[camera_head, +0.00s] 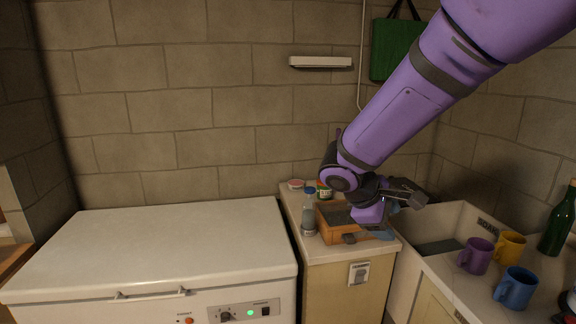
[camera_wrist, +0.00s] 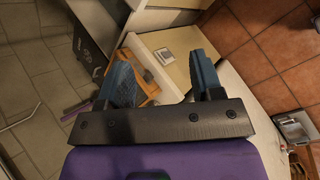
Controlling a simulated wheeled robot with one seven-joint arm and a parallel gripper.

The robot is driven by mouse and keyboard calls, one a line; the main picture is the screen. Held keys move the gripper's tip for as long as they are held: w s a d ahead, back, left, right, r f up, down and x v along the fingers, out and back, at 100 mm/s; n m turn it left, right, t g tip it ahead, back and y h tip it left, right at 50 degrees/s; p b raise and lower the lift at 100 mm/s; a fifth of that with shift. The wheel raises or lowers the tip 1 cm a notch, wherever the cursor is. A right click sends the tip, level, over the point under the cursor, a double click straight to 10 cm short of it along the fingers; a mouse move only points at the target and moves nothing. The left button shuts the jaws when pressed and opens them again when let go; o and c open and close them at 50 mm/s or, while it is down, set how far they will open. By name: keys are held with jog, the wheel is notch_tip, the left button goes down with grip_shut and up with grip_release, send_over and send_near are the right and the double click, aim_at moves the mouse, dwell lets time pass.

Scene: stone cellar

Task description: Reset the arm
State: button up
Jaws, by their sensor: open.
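My purple arm reaches in from the upper right in the head view and bends down over the small counter. My gripper (camera_head: 383,235) is beside the right side of an orange-brown wooden box (camera_head: 330,222), partly hiding it. In the wrist view my gripper (camera_wrist: 165,72) has its two blue fingers well apart, with nothing held between them. The wooden box (camera_wrist: 150,88) shows beyond the left finger there. I cannot tell whether a finger touches the box.
A white chest freezer (camera_head: 160,245) fills the left. A clear bottle (camera_head: 309,215) and small jars stand on the counter (camera_head: 310,252). At right are a sink (camera_head: 455,222), a purple mug (camera_head: 475,256), a yellow mug (camera_head: 510,246), a blue mug (camera_head: 515,288) and a green bottle (camera_head: 557,225).

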jog(key=s+d+r+m+t+y, duration=0.1)
jog(key=s+d+r+m+y, duration=0.1)
jog(key=s, duration=0.5)
jog(key=s+d+r+m+y, duration=0.3)
jog(key=s+d+r+m, duration=0.1)
jog(key=s, duration=0.4)
jog(key=s+d+r+m+t+y, duration=0.1)
jog(key=s+d+r+m+y, duration=0.1)
jog(key=s+r+m, duration=0.3)
jog(key=shift+s+d+r+t+y, duration=0.35)
jog(key=shift+s+d+r, duration=0.4)
jog(key=shift+s, duration=0.9)
